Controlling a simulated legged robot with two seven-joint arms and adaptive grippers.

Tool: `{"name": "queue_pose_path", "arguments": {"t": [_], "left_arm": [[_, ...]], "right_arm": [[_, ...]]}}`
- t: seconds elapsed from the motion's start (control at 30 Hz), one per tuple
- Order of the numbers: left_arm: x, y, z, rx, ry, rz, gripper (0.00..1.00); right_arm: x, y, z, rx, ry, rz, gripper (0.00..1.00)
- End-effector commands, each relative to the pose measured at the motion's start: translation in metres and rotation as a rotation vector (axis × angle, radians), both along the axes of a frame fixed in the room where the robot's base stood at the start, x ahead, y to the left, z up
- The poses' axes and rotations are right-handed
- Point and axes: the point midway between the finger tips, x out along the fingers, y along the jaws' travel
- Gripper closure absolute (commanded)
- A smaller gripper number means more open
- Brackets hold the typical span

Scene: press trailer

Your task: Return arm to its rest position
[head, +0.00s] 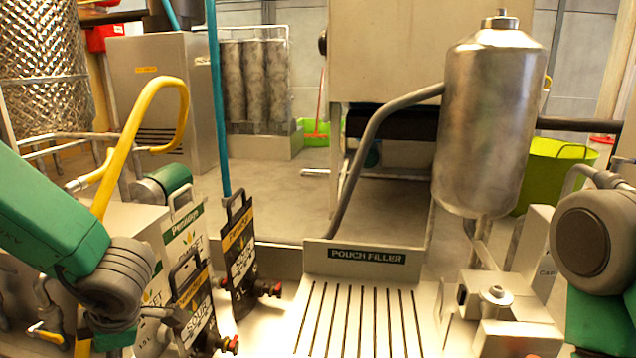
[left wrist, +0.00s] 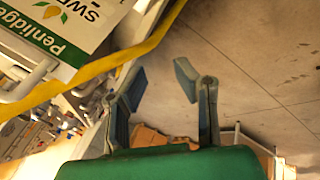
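My left arm (head: 55,225), green with grey joints, comes in from the left in the head view and bends down beside several upright pouches. My left gripper (left wrist: 158,78) shows in the left wrist view. Its two fingers stand apart with nothing between them, over bare floor. In the head view I cannot make out its fingertips clearly. My right arm (head: 595,245) shows only as a grey round joint and green link at the right edge. My right gripper is out of view.
A Penridge pouch (head: 183,232) and black-topped pouches (head: 243,255) stand close to my left arm. A yellow hose (head: 135,120) loops there and crosses the left wrist view (left wrist: 85,75). The slotted pouch filler tray (head: 350,315) is clear. A steel tank (head: 490,120) stands right.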

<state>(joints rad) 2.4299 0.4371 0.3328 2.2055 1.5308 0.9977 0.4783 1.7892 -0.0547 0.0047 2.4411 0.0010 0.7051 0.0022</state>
Motion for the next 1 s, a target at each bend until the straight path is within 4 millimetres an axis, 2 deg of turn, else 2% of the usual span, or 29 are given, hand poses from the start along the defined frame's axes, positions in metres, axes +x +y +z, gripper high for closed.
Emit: {"name": "queue_pose_path", "arguments": {"t": [0.03,0.17,0.27,0.37,0.4,0.5,0.6,0.7,0.8,0.97,1.0], "left_arm": [[-0.004,0.002,-0.023,0.061,0.047,-0.142,0.74],[-0.016,-0.005,-0.079,0.182,0.175,-0.594,0.74],[-0.04,-0.021,-0.124,0.227,0.292,-0.965,0.74],[-0.077,-0.042,-0.165,0.225,0.411,-1.341,0.74],[-0.095,-0.05,-0.179,0.211,0.453,-1.485,0.74],[-0.143,-0.068,-0.207,0.158,0.54,-1.801,0.74],[-0.183,-0.079,-0.222,0.096,0.591,-2.035,0.74],[-0.208,-0.085,-0.228,0.052,0.615,-2.172,0.74],[-0.217,-0.088,-0.23,0.031,0.622,-2.229,0.74],[-0.218,-0.089,-0.23,0.03,0.62,-2.235,0.74],[-0.218,-0.089,-0.23,0.03,0.62,-2.234,0.74]], "right_arm": [[0.0,0.0,0.0,0.0,0.0,0.0,0.6],[0.0,0.0,0.0,0.0,0.0,0.0,0.6],[0.0,0.0,0.0,0.0,0.0,0.0,0.6],[0.0,0.0,0.0,0.0,0.0,0.0,0.6],[0.0,0.0,0.0,0.0,0.0,0.0,0.6],[0.0,0.0,0.0,0.0,0.0,0.0,0.6],[0.0,0.0,0.0,0.0,0.0,0.0,0.6],[0.0,0.0,0.0,0.0,0.0,0.0,0.6],[0.0,0.0,0.0,0.0,0.0,0.0,0.6],[0.0,0.0,0.0,0.0,0.0,0.0,0.6],[0.0,0.0,0.0,0.0,0.0,0.0,0.66]]}}
